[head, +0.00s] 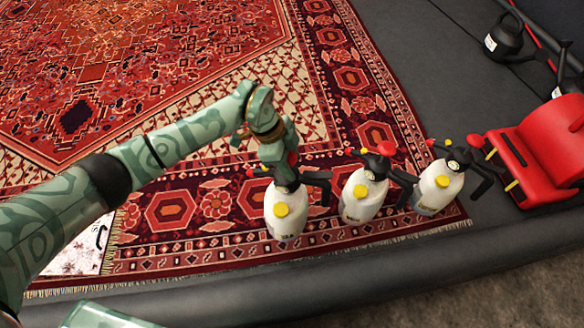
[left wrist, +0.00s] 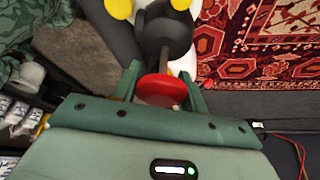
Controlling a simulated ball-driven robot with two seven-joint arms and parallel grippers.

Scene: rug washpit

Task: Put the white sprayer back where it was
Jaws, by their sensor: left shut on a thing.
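Three white sprayers with black tops, red knobs and yellow caps stand in a row near the rug's lower right edge in the head view: a left one (head: 286,212), a middle one (head: 361,196) and a right one (head: 438,188). My right gripper is not in view.
The patterned rug (head: 180,85) covers most of the floor. A dark raised rim (head: 330,278) runs along the front. A red machine (head: 545,150) stands at the right, and a black can (head: 505,38) stands behind it. The middle sprayer is close beside the held one.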

